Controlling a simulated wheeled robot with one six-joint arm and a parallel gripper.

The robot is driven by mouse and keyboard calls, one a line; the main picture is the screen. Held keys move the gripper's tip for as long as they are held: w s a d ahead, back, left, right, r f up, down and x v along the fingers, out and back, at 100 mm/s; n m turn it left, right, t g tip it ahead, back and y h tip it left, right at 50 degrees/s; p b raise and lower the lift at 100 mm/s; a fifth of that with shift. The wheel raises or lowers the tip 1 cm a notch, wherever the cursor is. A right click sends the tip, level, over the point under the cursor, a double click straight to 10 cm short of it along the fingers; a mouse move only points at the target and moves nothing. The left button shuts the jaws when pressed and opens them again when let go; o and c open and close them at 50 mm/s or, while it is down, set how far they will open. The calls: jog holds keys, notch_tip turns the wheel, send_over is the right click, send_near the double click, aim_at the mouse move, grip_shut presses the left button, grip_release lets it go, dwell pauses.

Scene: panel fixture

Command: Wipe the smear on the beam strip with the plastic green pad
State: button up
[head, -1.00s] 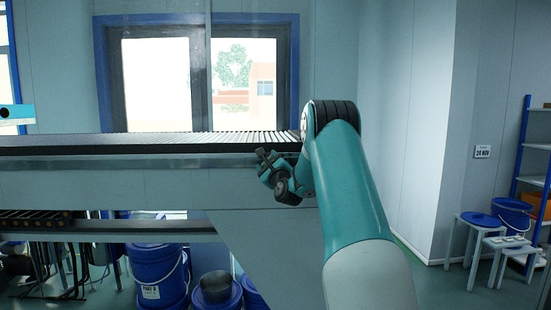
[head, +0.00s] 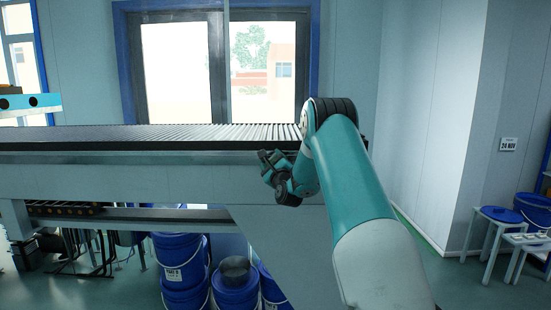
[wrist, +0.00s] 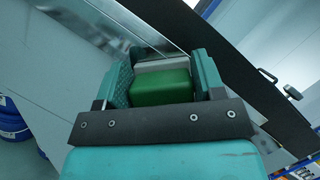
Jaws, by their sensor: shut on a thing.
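My gripper (head: 272,170) is in front of the long beam, near its right end. In the wrist view my gripper (wrist: 165,72) is shut on the green pad (wrist: 160,89), a block with a pale grey layer at its far side, between two teal fingers. A shiny metal strip (head: 120,158) runs along the beam under the dark rollers; a shiny band (wrist: 108,30) also shows beyond the left finger in the wrist view. I cannot make out a smear in either view. The pad cannot be told apart in the head view.
A roller bed (head: 200,135) lies along the beam top. Blue buckets (head: 182,262) stand beneath it. A blue part with holes (head: 30,103) is at the far left. White stools (head: 490,235) stand by the right wall.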

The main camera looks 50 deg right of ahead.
jog(key=w+a+p, duration=0.1)
jog(key=p, duration=0.2)
jog(key=w+a+p, duration=0.1)
jog(key=p, duration=0.2)
jog(key=shift+w+r, duration=0.2)
jog(key=shift+r, duration=0.05)
jog(key=shift+f, duration=0.1)
jog(key=s+a+b, duration=0.4)
jog(key=shift+a+f, duration=0.1)
jog(key=shift+a, duration=0.1)
dwell(0.4)
jog(key=shift+w, duration=0.1)
